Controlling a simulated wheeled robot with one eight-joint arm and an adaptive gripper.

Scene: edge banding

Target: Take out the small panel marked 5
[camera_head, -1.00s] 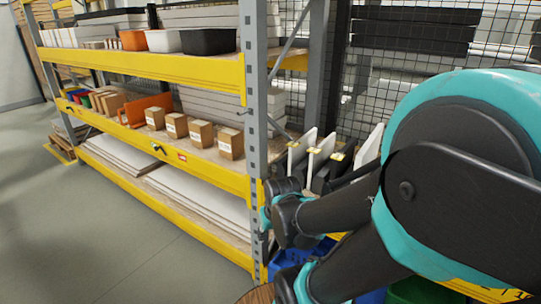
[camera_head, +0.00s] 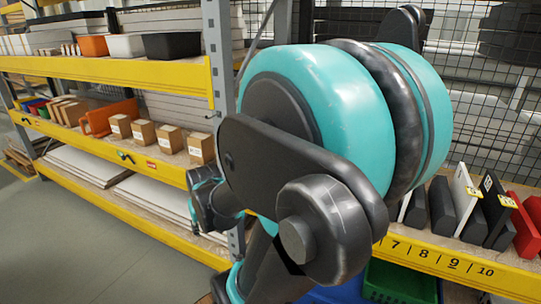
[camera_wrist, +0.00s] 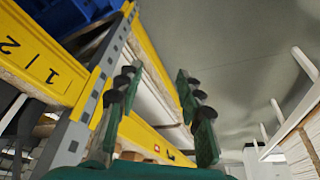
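Small panels stand upright in a row on the right rack. They include a white panel (camera_head: 462,198), a black panel (camera_head: 493,207) and a red panel (camera_head: 525,225). Some carry yellow tags too small to read. The yellow beam (camera_head: 440,262) below shows the numbers 7 to 10. I cannot make out a panel marked 5; my arm covers the row's left part. In the wrist view my gripper (camera_wrist: 158,75) is open and empty, its two fingers apart, with rack beams and floor beyond. No small panel shows between the fingers.
A grey rack post (camera_head: 222,60) stands left of my arm. The left rack holds cardboard boxes (camera_head: 169,138), a black bin (camera_head: 172,46) and a white bin (camera_head: 126,46). A green crate (camera_head: 395,285) sits below the beam. The grey floor (camera_head: 100,240) at left is clear.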

